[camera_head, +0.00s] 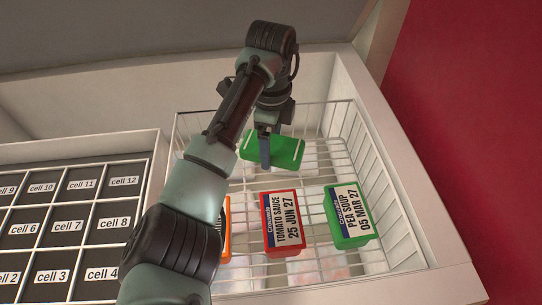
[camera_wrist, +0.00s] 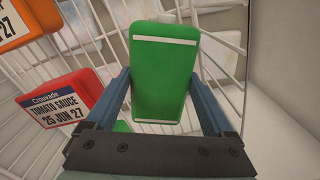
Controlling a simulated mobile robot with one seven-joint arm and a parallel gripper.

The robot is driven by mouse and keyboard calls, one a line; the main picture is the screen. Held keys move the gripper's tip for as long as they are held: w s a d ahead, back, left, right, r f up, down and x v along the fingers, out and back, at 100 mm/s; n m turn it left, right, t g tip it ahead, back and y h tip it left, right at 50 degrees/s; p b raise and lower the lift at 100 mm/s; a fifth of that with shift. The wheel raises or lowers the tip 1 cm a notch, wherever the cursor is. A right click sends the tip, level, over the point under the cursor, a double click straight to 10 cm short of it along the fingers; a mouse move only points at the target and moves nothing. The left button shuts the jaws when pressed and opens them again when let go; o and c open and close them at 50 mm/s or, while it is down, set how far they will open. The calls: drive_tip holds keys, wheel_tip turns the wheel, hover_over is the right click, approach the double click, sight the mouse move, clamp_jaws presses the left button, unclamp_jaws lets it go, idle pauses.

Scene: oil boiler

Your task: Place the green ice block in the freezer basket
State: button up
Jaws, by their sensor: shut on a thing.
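The green ice block (camera_head: 285,152) is a flat green slab with a white stripe near each end. My gripper (camera_head: 265,150) is shut on it. In the wrist view the block (camera_wrist: 163,75) sits between the two blue fingers of my gripper (camera_wrist: 160,100). The white wire freezer basket (camera_head: 345,112) lies below, and the block is over its back part, inside the rim outline in the head view. I cannot tell whether the block touches the basket floor.
In the basket are a red tomato sauce box (camera_head: 283,222), a green pea soup box (camera_head: 348,215) and an orange box (camera_head: 226,230) partly hidden by my arm. A tray of numbered cells (camera_head: 75,225) stands to the left. A red wall (camera_head: 470,120) is at right.

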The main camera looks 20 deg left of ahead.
drive_tip(key=shift+f+b, duration=0.4)
drive_tip(key=shift+f, duration=1.45)
drive_tip(key=shift+f, duration=0.15)
drive_tip(key=o, duration=1.5)
drive_tip(key=shift+c, duration=0.2)
wheel_tip(320, 180, up, 12)
drive_tip(key=p, duration=0.3)
drive_tip(key=shift+r+p, duration=0.2)
drive_tip(key=shift+p, duration=0.2)
